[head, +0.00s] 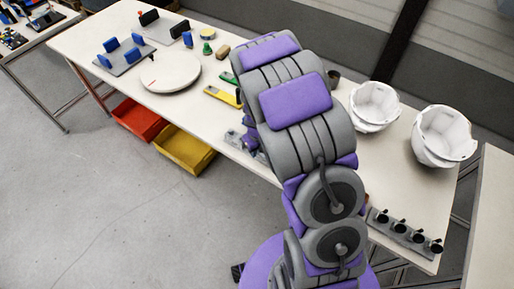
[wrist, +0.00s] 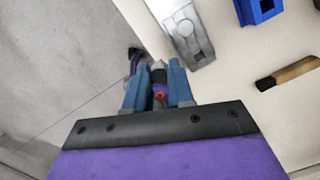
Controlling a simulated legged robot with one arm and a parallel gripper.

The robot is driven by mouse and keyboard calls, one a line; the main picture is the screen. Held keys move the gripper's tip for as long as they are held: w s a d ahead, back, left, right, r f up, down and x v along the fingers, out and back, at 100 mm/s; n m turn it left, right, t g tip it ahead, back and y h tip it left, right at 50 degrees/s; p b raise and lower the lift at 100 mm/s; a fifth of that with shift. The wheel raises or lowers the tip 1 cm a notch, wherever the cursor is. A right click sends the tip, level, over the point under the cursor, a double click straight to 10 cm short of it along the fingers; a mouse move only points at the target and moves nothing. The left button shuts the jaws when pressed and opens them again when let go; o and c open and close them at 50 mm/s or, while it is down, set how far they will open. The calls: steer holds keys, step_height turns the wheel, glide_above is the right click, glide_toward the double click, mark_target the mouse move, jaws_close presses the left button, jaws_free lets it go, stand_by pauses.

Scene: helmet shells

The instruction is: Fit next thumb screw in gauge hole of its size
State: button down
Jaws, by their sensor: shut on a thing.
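A grey metal gauge block (wrist: 183,28) with a round recess lies on the table just beyond the fingertips, a little to the right. The held screw looks apart from it. In the head view, part of a grey block (head: 233,138) shows at the table's front edge, left of my arm, which hides the gripper. A grey rack (head: 408,233) with several black-headed thumb screws stands at the front right.
Two white helmet shells (head: 374,106) (head: 443,136) stand at the right. A blue fixture (wrist: 258,10) and a wooden-handled brush (wrist: 288,73) lie right of the gauge block. A round turntable (head: 170,73) is at the left. Red (head: 137,119) and yellow bins (head: 184,150) are below the table.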

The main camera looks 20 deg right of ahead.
steer(key=shift+r, duration=0.1)
steer(key=shift+w+d+r+p, duration=0.1)
steer(key=shift+d+r+p, duration=0.05)
steer(key=shift+r+p, duration=0.75)
steer(key=shift+w+d+r+p, duration=0.1)
steer(key=shift+d+r+p, duration=0.1)
steer(key=shift+r+p, duration=0.65)
steer(key=shift+w+d+r+p, duration=0.15)
steer(key=shift+r+p, duration=0.5)
steer(key=shift+p, duration=0.4)
steer(key=shift+s, duration=0.1)
steer(key=w+a+f+p, duration=0.2)
steer(key=w, duration=0.3)
steer(key=w+a+f+p, duration=0.1)
steer(key=w+f+p, duration=0.1)
steer(key=w, duration=0.4)
steer(key=shift+a+f, duration=0.3)
steer(key=shift+a, duration=0.1)
steer(key=shift+r, duration=0.1)
